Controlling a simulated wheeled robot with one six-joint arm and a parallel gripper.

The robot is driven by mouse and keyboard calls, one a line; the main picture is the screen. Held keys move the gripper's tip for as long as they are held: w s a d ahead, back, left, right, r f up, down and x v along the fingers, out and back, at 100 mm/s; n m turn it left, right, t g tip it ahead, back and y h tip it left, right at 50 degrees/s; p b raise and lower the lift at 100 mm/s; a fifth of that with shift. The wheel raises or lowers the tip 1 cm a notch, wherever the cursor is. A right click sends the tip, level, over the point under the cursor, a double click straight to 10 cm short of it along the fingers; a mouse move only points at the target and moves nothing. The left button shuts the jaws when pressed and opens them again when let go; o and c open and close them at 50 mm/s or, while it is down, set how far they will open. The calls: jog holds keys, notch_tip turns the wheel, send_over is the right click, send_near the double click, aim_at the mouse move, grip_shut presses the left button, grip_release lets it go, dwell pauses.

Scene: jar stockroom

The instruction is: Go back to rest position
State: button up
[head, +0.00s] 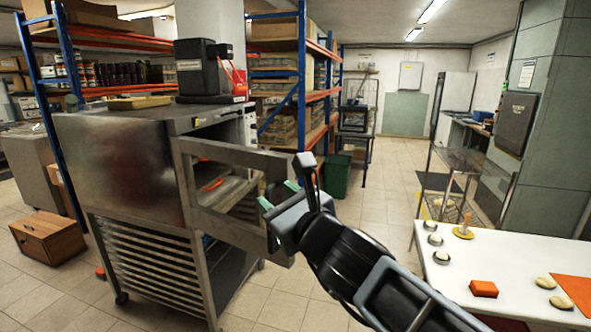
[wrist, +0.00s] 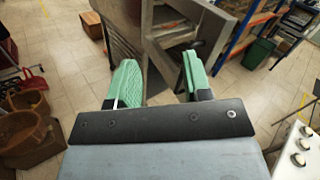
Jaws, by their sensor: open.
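My gripper (head: 279,195) is at the end of my arm, in front of the open door of a steel cabinet. Its two green fingers also show in the wrist view (wrist: 159,83), spread apart with nothing between them. The steel cabinet (head: 120,165) stands at the left on a wheeled rack. Its framed door (head: 235,228) is swung open, and an orange item lies on a shelf inside. The gripper overlaps the door's right side in the head view; whether it touches the door cannot be told.
A white table (head: 455,265) at the right bears an orange block (head: 483,289) and several small round things. A wooden box (head: 47,237) lies on the floor at the left. A green bin (head: 336,175) stands behind my gripper. The tiled aisle beyond is clear.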

jog(key=s+f+n+g, duration=0.35)
jog(key=f+n, duration=0.35)
jog(key=n, duration=0.3)
jog(key=s+f+n+g, duration=0.2)
jog(key=f+n+g, duration=0.3)
jog(key=f+n, duration=0.4)
jog(key=s+d+f+n+g+h+b, duration=0.1)
jog(key=s+d+f+n+h, duration=0.1)
jog(key=d+f+h, duration=0.3)
jog(key=s+d+f+n+g+h+b, duration=0.1)
jog(key=s+d+f+n+g+h, duration=0.1)
jog(key=d+f, duration=0.7)
jog(key=s+d+n+h, duration=0.1)
jog(key=d+n+h, duration=0.1)
jog(key=d, duration=0.3)
jog(key=shift+f+n+h+b, duration=0.15)
jog(key=shift+n+h+b, duration=0.25)
jog(key=shift+h, duration=0.3)
jog(key=shift+a, duration=0.1)
